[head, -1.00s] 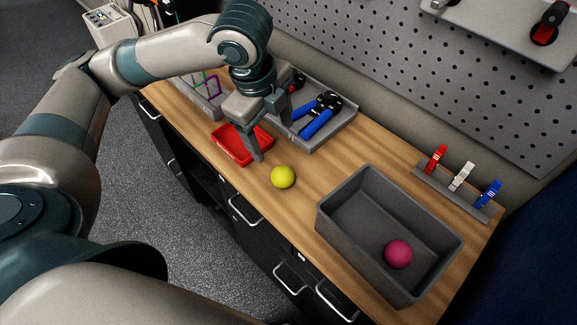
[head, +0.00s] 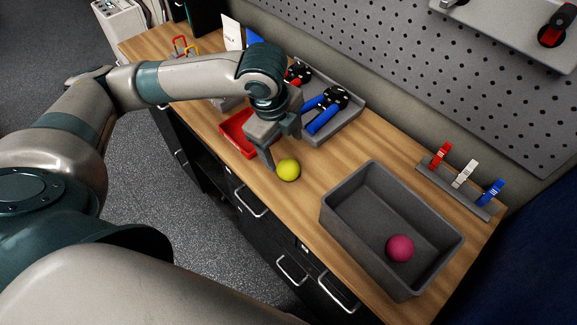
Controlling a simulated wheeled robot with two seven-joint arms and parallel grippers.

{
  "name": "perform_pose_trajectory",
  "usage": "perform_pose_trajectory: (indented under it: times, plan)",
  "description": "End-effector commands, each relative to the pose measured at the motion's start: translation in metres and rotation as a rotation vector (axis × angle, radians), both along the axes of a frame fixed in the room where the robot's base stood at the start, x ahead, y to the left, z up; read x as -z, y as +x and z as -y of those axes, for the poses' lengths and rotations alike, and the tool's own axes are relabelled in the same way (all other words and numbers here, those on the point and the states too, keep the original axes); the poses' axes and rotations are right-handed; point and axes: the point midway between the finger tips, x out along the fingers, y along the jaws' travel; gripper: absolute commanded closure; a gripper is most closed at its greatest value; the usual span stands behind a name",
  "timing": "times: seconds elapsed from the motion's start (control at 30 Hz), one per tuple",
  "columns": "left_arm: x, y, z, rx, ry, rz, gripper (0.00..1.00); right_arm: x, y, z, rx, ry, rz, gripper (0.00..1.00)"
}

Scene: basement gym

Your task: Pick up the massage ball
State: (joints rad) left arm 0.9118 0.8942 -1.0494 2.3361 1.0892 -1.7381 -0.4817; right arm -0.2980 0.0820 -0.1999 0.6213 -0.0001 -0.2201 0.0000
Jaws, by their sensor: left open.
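A yellow ball (head: 288,170) rests on the wooden worktop, in front of the tray with blue-handled tools. A magenta ball (head: 399,248) lies inside the grey bin (head: 345,222), toward its near right end. I cannot tell from looks alone which is the massage ball. My left gripper (head: 283,152) is open and empty, pointing down just behind and left of the yellow ball. One finger shows close beside the ball; I cannot tell whether it touches. My right gripper is not in view.
A red tray (head: 236,135) sits left of the gripper. A grey tray (head: 345,126) holds blue-handled tools (head: 324,116) behind it. A rack with several coloured clips (head: 456,190) stands at the right, below a pegboard (head: 420,75). Worktop between ball and bin is clear.

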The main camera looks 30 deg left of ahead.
Motion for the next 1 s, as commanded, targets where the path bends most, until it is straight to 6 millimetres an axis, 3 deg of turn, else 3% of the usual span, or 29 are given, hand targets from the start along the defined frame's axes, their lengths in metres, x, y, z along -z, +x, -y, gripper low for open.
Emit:
perform_pose_trajectory:
  times: [0.1, 0.3, 0.77, 1.0]
  plan:
    - [0.020, 0.003, 0.000, -0.002, 0.001, -0.005, 0.31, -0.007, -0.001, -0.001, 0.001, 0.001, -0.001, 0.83]
    - [0.040, 0.008, 0.001, -0.002, 0.000, -0.002, 0.31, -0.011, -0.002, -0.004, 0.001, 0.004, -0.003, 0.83]
    - [0.045, 0.008, 0.002, 0.000, 0.000, -0.001, 0.31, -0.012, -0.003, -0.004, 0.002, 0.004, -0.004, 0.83]
    - [0.066, 0.008, 0.005, -0.001, 0.000, -0.005, 0.31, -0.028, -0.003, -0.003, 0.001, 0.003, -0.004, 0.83]
